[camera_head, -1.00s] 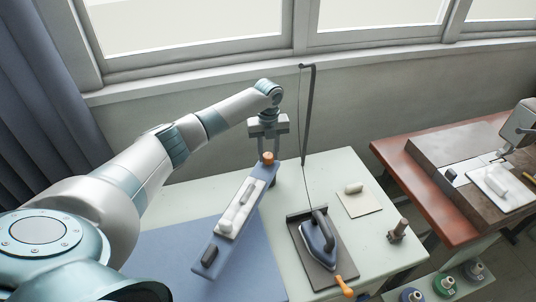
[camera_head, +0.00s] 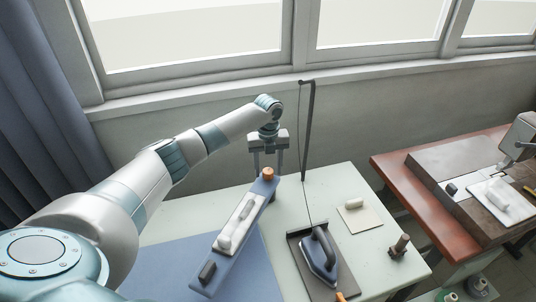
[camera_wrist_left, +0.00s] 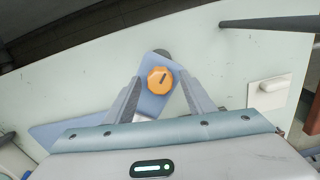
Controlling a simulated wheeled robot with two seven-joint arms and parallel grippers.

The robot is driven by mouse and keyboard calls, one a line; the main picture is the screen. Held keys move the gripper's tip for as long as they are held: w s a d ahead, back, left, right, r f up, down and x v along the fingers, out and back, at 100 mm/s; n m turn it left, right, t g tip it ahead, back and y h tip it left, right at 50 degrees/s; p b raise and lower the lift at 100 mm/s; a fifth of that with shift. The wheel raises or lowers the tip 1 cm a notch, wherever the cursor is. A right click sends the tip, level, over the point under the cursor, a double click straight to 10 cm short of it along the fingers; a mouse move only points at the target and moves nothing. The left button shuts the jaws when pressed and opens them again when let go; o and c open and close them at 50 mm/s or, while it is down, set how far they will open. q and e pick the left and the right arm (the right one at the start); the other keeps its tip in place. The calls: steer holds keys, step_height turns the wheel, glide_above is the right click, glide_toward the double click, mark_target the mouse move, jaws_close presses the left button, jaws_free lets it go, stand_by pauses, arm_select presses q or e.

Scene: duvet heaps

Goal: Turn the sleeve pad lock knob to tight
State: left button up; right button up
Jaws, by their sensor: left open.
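The orange lock knob (camera_head: 268,174) sits at the far end of the long blue sleeve board (camera_head: 258,190). In the left wrist view the knob (camera_wrist_left: 160,80) is round and scalloped, with a short dark mark on top. My left gripper (camera_head: 268,168) is open above that end of the board, with one finger on each side of the knob. The wrist view shows gaps between the fingers (camera_wrist_left: 159,78) and the knob. My right gripper is out of view.
A iron (camera_head: 321,252) stands on a dark rest (camera_head: 339,283) to the right of the board. A dark upright pole (camera_head: 307,130) rises behind. A pale pad (camera_head: 359,217) and brown peg (camera_head: 399,245) are farther right on the pale table (camera_head: 375,262).

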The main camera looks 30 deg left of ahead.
mark_target(268, 170)
arm_select(q)
step_height(268, 170, up, 17)
steer(key=b, duration=0.5)
steer(key=shift+r, duration=0.2)
stand_by(0.4)
